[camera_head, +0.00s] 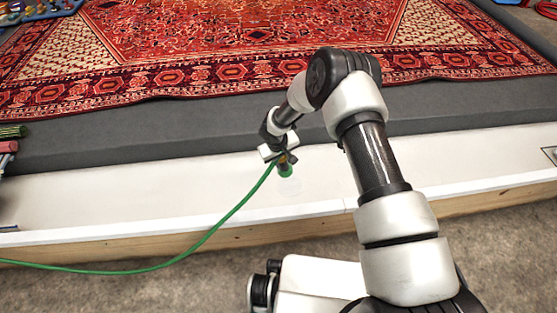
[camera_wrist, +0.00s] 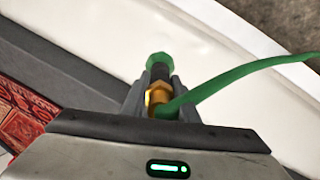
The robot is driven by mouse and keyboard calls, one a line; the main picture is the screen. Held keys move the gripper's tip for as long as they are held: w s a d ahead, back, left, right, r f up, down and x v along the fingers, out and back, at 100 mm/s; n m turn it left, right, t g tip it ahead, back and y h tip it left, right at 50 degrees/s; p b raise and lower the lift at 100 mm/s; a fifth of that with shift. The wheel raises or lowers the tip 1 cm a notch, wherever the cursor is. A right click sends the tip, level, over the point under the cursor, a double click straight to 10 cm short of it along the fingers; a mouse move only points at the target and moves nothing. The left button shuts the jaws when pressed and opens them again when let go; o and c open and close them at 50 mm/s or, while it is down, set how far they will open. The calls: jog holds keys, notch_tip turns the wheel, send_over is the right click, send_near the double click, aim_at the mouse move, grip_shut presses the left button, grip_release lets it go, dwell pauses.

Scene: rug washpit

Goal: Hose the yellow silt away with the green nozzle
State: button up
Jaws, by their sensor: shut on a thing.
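My gripper (camera_head: 283,157) is shut on the green nozzle (camera_head: 285,171), which has a green tip and a brass collar. The nozzle points down over the white channel floor (camera_head: 335,165) in the head view. A faint, pale round patch shows just below the tip; I cannot tell whether it is water. In the wrist view the nozzle's green tip (camera_wrist: 159,61) sticks out beyond my gripper's fingers (camera_wrist: 158,92). A green hose (camera_head: 215,228) trails from it to the left. I see no yellow silt in either view; my arm hides part of the channel.
A red patterned rug (camera_head: 240,45) lies on the grey platform (camera_head: 130,125) behind the channel. A wooden edge (camera_head: 245,236) runs along the channel's front. Green and pink items (camera_head: 8,147) sit at the far left, and a dark-framed fitting (camera_head: 550,153) at the right end.

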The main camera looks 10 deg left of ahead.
jog(key=shift+w+d, duration=0.1)
jog(key=shift+d, duration=0.15)
jog(key=shift+r+p, duration=0.8)
jog(key=shift+r, duration=1.2)
